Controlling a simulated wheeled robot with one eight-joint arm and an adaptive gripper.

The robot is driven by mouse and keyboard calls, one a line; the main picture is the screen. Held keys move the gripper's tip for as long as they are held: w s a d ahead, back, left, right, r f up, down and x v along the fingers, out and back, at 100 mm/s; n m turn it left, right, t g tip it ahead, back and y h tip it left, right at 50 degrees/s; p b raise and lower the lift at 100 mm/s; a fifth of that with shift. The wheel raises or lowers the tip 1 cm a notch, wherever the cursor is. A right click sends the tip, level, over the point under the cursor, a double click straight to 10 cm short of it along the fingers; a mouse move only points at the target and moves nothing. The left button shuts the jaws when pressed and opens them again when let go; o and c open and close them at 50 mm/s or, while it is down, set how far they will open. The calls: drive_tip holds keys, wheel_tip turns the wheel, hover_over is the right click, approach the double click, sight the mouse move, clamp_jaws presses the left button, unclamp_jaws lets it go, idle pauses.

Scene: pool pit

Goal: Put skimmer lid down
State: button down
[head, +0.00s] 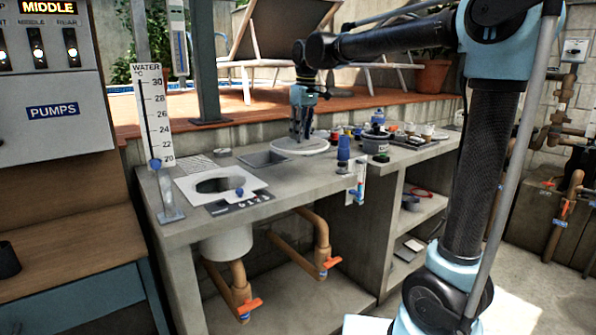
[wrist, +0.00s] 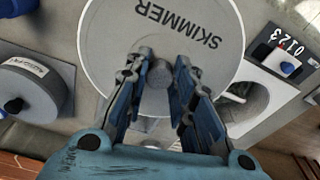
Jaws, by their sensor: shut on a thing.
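The skimmer lid is a white disc (head: 287,148) at the back of the concrete counter in the head view. In the wrist view the lid (wrist: 180,35) fills the upper middle, with the word SKIMMER on it and a round grey knob in its centre. My gripper (head: 301,138) points down over the lid. In the wrist view its fingers (wrist: 157,75) are shut on the knob. The lid looks level; I cannot tell whether its underside touches the counter. The round skimmer opening (head: 216,186) in a white plate (head: 190,190) stands uncovered, left of the lid.
A numbered panel with a blue knob (head: 239,192) is at the plate's front. Bottles and pots (head: 376,143) crowd the counter right of the lid. A thermometer post (head: 155,140) rises at the left.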

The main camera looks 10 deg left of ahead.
sight(299, 148)
drive_tip(key=f, duration=0.6)
drive_tip(key=shift+a, duration=0.3)
drive_tip(key=shift+f, duration=1.8)
drive_tip(key=shift+f, duration=0.1)
drive_tip(key=c, duration=1.4)
unclamp_jaws()
drive_tip(key=shift+o, duration=0.2)
drive_tip(key=r, duration=0.4)
drive_tip(key=d+r, duration=0.1)
drive_tip(key=r, duration=0.7)
drive_tip(key=shift+s+d, duration=0.15)
drive_tip(key=shift+s, duration=0.25)
